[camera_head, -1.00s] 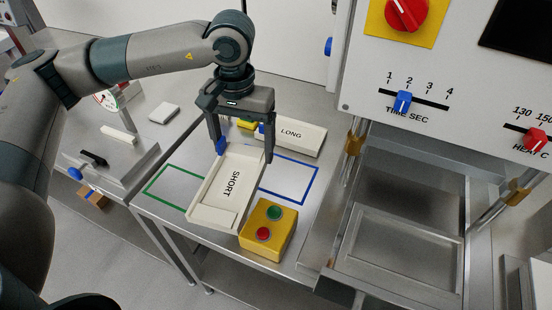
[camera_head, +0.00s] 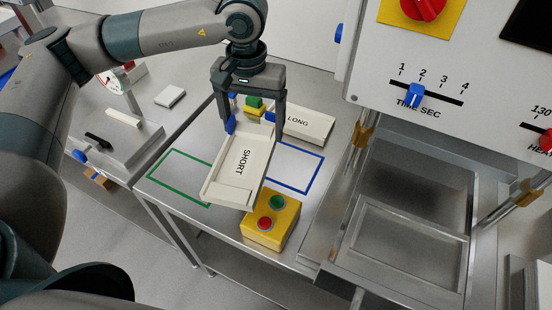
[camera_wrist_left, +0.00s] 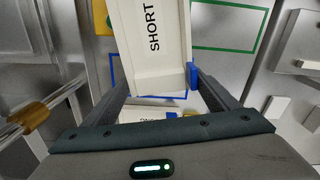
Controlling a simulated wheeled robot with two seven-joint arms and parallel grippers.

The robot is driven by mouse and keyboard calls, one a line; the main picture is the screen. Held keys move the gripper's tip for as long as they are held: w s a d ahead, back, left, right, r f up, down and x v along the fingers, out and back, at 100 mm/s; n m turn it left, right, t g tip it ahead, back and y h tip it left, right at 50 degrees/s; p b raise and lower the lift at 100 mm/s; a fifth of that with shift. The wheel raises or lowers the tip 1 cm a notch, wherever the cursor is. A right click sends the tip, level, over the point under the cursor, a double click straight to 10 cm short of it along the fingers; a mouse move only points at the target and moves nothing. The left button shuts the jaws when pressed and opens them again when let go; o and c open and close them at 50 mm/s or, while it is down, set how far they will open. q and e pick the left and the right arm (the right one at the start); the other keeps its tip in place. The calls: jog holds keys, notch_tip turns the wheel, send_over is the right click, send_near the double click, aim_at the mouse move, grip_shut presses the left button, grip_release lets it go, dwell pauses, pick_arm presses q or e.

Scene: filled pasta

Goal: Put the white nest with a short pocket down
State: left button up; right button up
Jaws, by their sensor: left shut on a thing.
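The white nest with the short pocket, marked SHORT (camera_head: 236,172), hangs from my left gripper (camera_head: 253,136) above the steel table. My left gripper is shut on its far end, with blue pads at the fingertips. The nest is between the green outline (camera_head: 160,165) and the blue outline (camera_head: 318,172), covering part of each. In the left wrist view the nest (camera_wrist_left: 150,60) stretches away from the fingers. The white nest marked LONG (camera_head: 312,122) lies behind. My right gripper is out of view.
The yellow box (camera_head: 254,232) with green and red buttons stands at the table's front edge. A small yellow block with a green top (camera_head: 254,103) is behind the gripper. A machine with a metal tray (camera_head: 408,255) is at right.

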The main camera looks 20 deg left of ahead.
pick_arm(q)
jog(key=shift+w+a+f+n, duration=0.1)
jog(key=shift+w+n, duration=0.5)
jog(key=shift+n, duration=0.4)
jog(key=w+a+f+n, duration=0.1)
jog(key=w+a+n, duration=0.1)
jog(key=n, duration=0.4)
jog(key=w+a+f+n+p, duration=0.1)
jog(key=w+a+f+n, duration=0.1)
jog(key=n, duration=0.5)
jog(key=shift+w+n, duration=0.3)
jog(key=shift+w, duration=0.6)
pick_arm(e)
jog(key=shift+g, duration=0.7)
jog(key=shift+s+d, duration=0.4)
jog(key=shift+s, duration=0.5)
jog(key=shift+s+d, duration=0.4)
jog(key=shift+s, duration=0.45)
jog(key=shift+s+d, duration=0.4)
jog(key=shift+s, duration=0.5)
pick_arm(q)
jog(key=shift+a, duration=0.1)
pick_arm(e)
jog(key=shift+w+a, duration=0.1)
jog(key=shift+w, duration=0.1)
